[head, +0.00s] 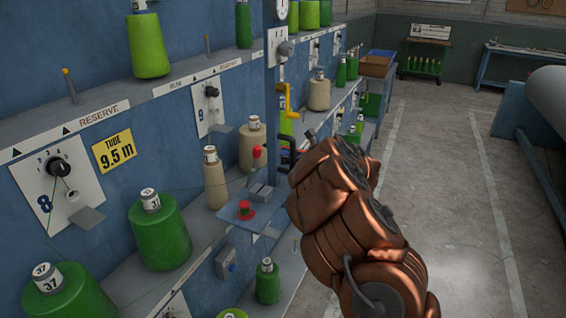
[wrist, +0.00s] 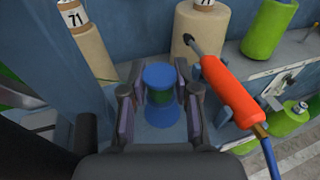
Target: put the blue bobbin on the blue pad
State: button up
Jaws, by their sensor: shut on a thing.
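The blue bobbin (wrist: 160,76) stands between the two fingers of my gripper (wrist: 158,98) in the wrist view. It has a blue top flange and a dark green middle, and my gripper is shut on it. A wider blue round part shows under the green middle; I cannot tell whether it is the bobbin's lower flange or the blue pad. I cannot make out the blue pad clearly in either view.
A small blue shelf (head: 232,213) holds a red bobbin (head: 246,208), with a red-topped lever (head: 257,153) behind. A red-orange handle (wrist: 228,90) is close right of my gripper. Green cones (head: 160,235) and beige cones (head: 215,183) stand along the machine. Open floor (head: 440,200) is at right.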

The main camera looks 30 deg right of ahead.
jog(key=shift+w+a+r, duration=0.1)
jog(key=shift+w, duration=0.3)
jog(key=shift+f+p, duration=1.05)
jog(key=shift+f, duration=0.85)
jog(key=shift+f+b, duration=0.15)
jog(key=shift+b, duration=0.25)
jog(key=o, duration=0.9)
